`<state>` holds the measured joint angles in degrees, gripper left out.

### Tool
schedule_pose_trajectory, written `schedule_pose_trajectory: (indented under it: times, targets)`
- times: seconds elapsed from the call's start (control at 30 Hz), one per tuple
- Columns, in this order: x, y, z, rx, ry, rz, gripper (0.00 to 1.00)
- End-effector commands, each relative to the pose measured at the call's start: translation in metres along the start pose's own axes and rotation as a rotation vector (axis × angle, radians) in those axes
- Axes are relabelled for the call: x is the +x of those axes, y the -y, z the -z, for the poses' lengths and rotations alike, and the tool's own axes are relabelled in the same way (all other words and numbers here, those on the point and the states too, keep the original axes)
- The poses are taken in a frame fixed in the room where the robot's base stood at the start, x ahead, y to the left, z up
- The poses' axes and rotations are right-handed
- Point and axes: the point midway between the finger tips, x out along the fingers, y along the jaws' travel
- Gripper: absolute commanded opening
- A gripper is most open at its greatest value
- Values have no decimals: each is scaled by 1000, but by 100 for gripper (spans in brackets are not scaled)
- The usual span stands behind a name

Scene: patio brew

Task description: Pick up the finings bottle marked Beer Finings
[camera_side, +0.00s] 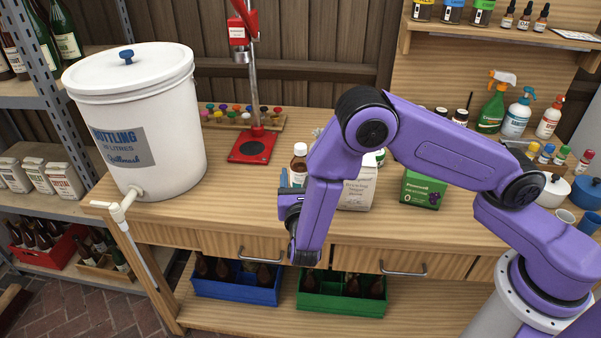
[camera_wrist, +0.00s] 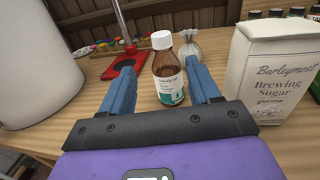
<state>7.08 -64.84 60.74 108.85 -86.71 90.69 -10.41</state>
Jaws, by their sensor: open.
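A brown bottle (camera_wrist: 168,72) with a white cap and a white and teal label stands upright on the wooden bench. Its label print is too small to read. In the wrist view it stands between the two blue fingers of my gripper (camera_wrist: 165,88), with bench showing on both sides of it. The same bottle (camera_side: 299,164) shows in the side view just above my gripper (camera_side: 284,206), its lower part hidden by the gripper and arm. The jaws are open and hold nothing.
A Brewing Sugar bag (camera_wrist: 272,75) stands close on the right, with a small tied sack (camera_wrist: 190,48) behind the bottle. A red capping stand (camera_side: 251,145) and a white bottling bucket (camera_side: 140,125) are left. A green box (camera_side: 422,190) stands farther right.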

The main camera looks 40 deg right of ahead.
Motion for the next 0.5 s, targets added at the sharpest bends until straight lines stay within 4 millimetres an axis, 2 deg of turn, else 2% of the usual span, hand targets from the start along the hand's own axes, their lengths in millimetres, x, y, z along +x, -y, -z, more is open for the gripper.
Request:
schedule_pose_trajectory:
  times: [0.03, 0.2, 0.5]
  targets:
    - [11, 1, 0, 1, -1, 6, 62]
    - [36, 1, 0, 1, -2, 3, 62]
    - [57, 2, -1, 0, -1, 3, 62]
